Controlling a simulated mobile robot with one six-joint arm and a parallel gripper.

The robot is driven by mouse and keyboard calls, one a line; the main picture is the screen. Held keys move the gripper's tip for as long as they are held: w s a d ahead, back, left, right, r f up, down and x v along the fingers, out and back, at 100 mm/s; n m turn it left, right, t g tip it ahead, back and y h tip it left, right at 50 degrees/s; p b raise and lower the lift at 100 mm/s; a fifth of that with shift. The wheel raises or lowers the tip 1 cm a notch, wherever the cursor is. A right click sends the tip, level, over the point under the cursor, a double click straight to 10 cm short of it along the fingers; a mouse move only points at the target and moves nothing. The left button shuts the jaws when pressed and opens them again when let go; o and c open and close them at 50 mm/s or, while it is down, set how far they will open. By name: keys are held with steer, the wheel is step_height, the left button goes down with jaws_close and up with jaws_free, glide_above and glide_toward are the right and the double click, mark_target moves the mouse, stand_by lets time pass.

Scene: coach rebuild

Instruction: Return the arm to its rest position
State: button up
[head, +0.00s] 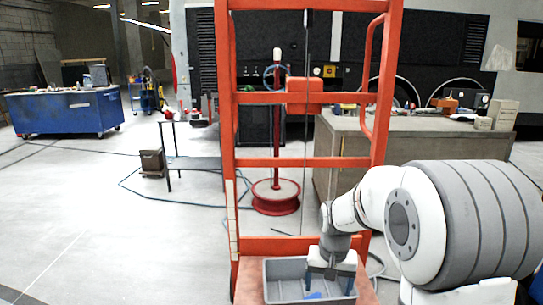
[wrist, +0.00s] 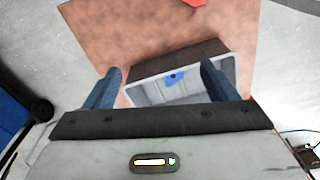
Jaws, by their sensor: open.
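My gripper (head: 331,277) hangs pointing down over a grey bin (head: 280,283) at the bottom centre of the head view, with my arm reaching in from the right. In the wrist view, the two dark blue fingers of my gripper (wrist: 162,80) are spread apart with nothing between them. The bin (wrist: 150,92) shows beyond the fingers, partly hidden by the right one. A small blue item (wrist: 173,76) lies inside the bin; it also shows in the head view (head: 313,296). The gripper's exact height above the bin is hard to tell.
The bin stands on the brownish platform (wrist: 105,45) of a tall orange frame cart (head: 232,140), whose bars rise close to my arm. Behind are a workbench (head: 345,150), a red-based stand (head: 276,197) and a blue cabinet (head: 65,113).

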steer(key=s+r+n+t+p, duration=0.1)
steer(key=s+r+p, duration=0.3)
steer(key=s+r, duration=0.4)
steer(key=s+r+n+t+p, duration=0.1)
steer(key=s+r+p, duration=0.3)
steer(key=s+r, duration=0.4)
steer(key=s, duration=0.4)
steer(key=shift+s+d, duration=0.35)
steer(key=shift+d, duration=0.05)
